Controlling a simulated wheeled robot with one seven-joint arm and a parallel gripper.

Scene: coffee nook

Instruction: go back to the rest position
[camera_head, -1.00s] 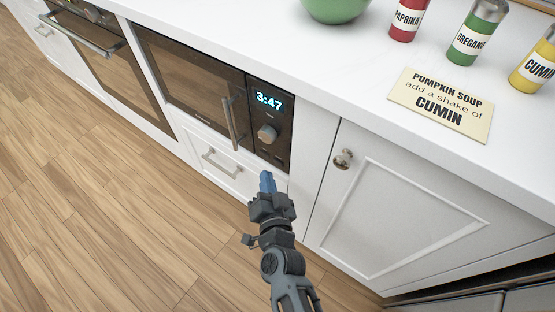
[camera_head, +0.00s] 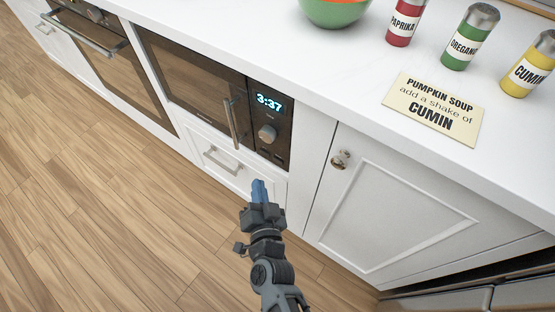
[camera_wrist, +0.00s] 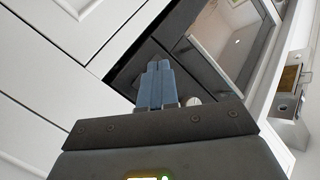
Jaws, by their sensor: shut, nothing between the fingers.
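My gripper (camera_head: 258,190) is in the lower middle of the head view, in front of the white drawer under the microwave and to the right of its handle. Its blue fingers are shut together with nothing between them. In the wrist view the shut fingers (camera_wrist: 156,84) point toward the dark microwave front. They look apart from the cabinet fronts, though the exact gap cannot be told.
The microwave (camera_head: 195,85) shows 3:37. A drawer handle (camera_head: 222,161) and a cabinet knob (camera_head: 340,159) stick out nearby. On the counter are a green bowl (camera_head: 334,12), paprika (camera_head: 404,24), oregano (camera_head: 468,42), cumin (camera_head: 530,68) and a card (camera_head: 434,108). The floor (camera_head: 90,210) is clear.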

